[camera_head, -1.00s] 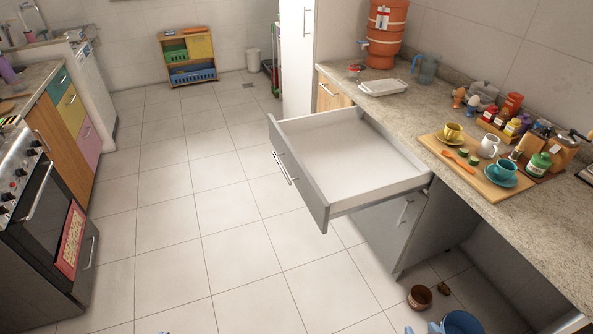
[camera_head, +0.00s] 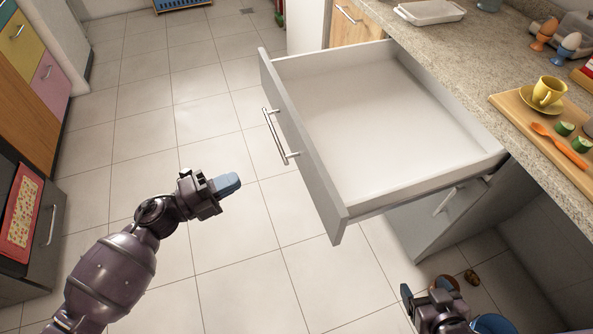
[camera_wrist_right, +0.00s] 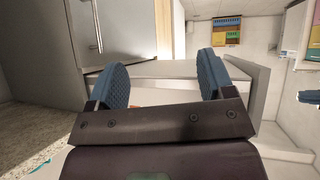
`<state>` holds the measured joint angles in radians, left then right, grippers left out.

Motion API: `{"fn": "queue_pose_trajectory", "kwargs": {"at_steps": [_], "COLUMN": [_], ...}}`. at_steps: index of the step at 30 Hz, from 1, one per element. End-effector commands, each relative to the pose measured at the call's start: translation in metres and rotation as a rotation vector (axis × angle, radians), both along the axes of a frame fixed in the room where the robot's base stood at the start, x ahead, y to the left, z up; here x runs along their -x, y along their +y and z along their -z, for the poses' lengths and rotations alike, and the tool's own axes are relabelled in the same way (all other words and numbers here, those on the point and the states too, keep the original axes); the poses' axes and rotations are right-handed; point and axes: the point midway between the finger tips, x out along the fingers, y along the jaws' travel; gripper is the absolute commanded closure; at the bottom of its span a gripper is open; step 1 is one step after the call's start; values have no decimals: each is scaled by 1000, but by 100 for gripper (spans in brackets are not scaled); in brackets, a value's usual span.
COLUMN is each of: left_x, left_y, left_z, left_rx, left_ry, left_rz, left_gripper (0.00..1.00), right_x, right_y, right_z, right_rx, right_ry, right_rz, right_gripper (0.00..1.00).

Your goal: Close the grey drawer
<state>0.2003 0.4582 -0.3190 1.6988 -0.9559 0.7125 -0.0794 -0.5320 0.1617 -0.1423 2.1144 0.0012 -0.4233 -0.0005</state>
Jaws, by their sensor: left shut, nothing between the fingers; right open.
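The grey drawer (camera_head: 300,155) is pulled far out from under the counter and is empty inside. Its front carries a metal bar handle (camera_head: 279,137). My left gripper (camera_head: 228,184) is shut and empty, in the air left of the drawer front, apart from the handle. My right gripper (camera_head: 428,293) is open and empty, low at the bottom right, in front of the cabinet below the drawer. In the right wrist view its two blue fingers (camera_wrist_right: 163,80) stand wide apart, with what looks like part of the drawer (camera_wrist_right: 175,69) beyond them.
The stone counter (camera_head: 440,60) runs along the right with a white dish (camera_head: 430,12), a wooden board (camera_head: 515,102) and a yellow cup (camera_head: 549,91). The tiled floor left of the drawer is clear.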

Motion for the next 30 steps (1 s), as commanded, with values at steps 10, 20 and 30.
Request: {"fn": "queue_pose_trajectory", "kwargs": {"at_steps": [10,20,30], "left_x": [-6,-22,-39], "left_y": [-18,-67,-120], "left_z": [30,30,31], "left_rx": [-126,-123,-122], "left_ry": [-68,-68,-64], "left_rz": [156,154,152], "left_gripper": [100,100,100], "right_x": [7,6,8], "right_y": [2,3,3], "right_z": [18,20,26], "right_rx": [-3,-7,-7], "right_ry": [31,33,41], "right_rz": [1,2,2], "right_gripper": [25,25,25]}}
